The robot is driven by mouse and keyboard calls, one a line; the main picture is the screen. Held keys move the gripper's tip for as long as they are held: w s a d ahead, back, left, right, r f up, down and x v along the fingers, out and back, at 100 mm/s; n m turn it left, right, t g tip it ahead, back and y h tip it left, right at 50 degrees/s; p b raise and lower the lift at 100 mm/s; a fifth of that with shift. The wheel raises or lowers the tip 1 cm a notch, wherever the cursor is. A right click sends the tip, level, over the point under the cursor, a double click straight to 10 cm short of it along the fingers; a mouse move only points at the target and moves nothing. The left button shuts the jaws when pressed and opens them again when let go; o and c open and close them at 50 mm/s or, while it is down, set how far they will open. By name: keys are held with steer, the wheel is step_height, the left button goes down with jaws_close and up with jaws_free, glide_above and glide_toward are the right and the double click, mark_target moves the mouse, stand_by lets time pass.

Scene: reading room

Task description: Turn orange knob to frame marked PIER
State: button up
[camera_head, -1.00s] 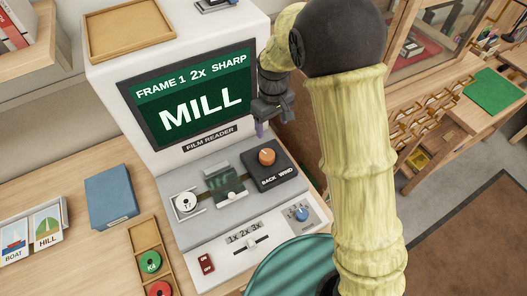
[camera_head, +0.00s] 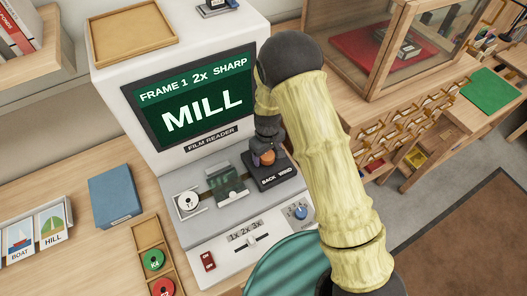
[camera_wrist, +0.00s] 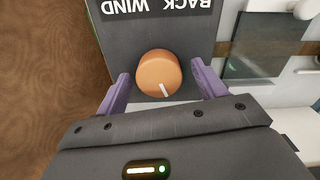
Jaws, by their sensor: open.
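The orange knob (camera_head: 267,157) sits on a black block marked BACK and WIND (camera_head: 275,178) at the right of the film reader. In the wrist view the orange knob (camera_wrist: 159,74) has a white pointer line toward the picture's bottom. My gripper (camera_wrist: 158,90) is open, one purple finger on each side of the knob, with a gap visible on both sides. In the head view my gripper (camera_head: 265,150) is over the block and partly hides the knob. The reader's screen (camera_head: 195,98) shows FRAME 1, 2x, SHARP and MILL.
Left of the block are a film gate (camera_head: 227,184) and a white reel (camera_head: 187,203). A blue focus knob (camera_head: 300,212), a 1x 2x 3x slider (camera_head: 251,242) and a red switch (camera_head: 208,261) are on the front panel. Picture cards (camera_head: 50,227) stand at the left.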

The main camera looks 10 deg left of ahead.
steer(key=shift+c, duration=0.4)
steer(key=c, duration=0.9)
steer(key=shift+a, duration=0.35)
steer(key=shift+w+d, duration=0.15)
steer(key=shift+d, duration=0.1)
steer(key=shift+s+d+f, duration=0.1)
steer(key=shift+s+d, duration=0.15)
steer(key=shift+d, duration=0.05)
steer(key=shift+a, duration=0.1)
steer(key=o, duration=1)
